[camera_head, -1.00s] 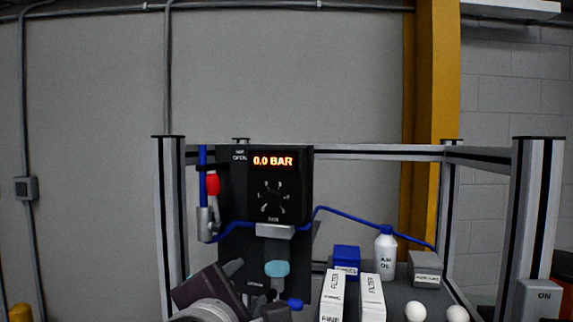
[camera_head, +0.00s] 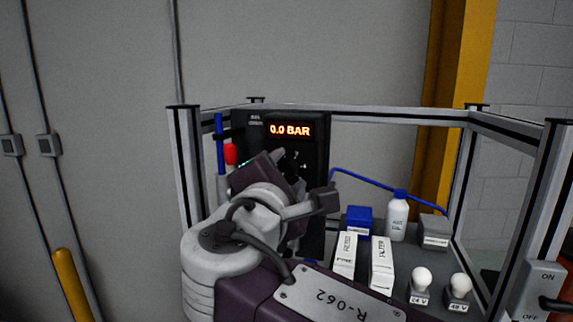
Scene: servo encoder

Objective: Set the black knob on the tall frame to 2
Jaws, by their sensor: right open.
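The tall aluminium frame (camera_head: 182,150) carries a black panel with a lit orange display (camera_head: 290,130) that reads 0.0 BAR. The black knob (camera_head: 297,160) is below the display, with pale marks around it. My right arm covers its left and lower parts, so its setting cannot be read. My right gripper (camera_head: 312,200) is open in front of the panel, just below the knob. Its fingertips are hard to make out, and I cannot tell whether they touch anything. My left gripper is not in view.
A red valve handle (camera_head: 231,153) and blue pipe stand left of the panel. On the shelf to the right are two white filter boxes (camera_head: 381,262), a blue box (camera_head: 359,220), a white bottle (camera_head: 397,218), a grey box (camera_head: 434,232) and two bulbs (camera_head: 421,280). A switch box (camera_head: 545,285) is at far right.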

